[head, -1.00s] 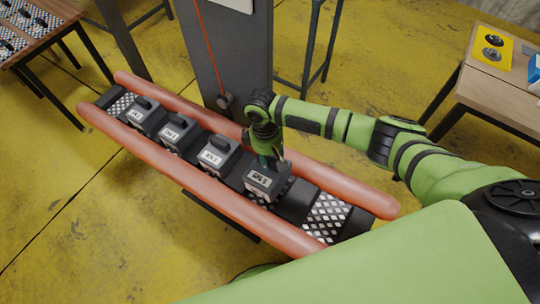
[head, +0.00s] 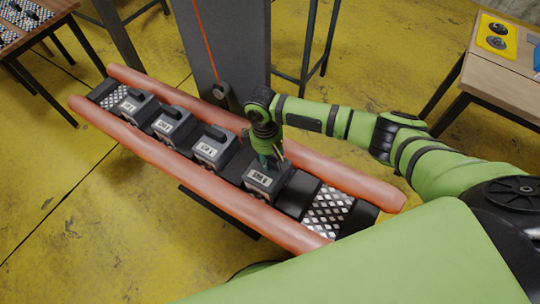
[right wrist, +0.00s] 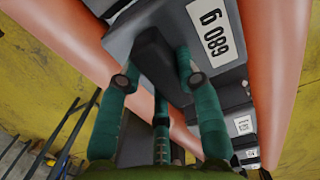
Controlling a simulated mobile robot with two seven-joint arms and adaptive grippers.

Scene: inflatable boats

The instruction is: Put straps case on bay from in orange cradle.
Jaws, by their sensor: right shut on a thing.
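The orange cradle (head: 170,148) is a pair of long orange tubes with a dark bed between them. Several grey cases with black handles and white labels stand in a row in it. My right gripper (head: 268,160) is shut on the handle of the nearest case (head: 262,182), the one furthest right in the row. In the right wrist view its fingers (right wrist: 158,75) close around the black handle, beside a white label (right wrist: 215,31) with numbers. The case is upright between the tubes; I cannot tell whether it is lifted. My left gripper is not in view.
Three other cases (head: 212,148) stand to the left in the cradle. A bare chequered patch (head: 328,208) lies right of the held case. A grey column (head: 222,45) stands just behind. A wooden table (head: 500,65) is at right, another table (head: 35,30) at far left.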

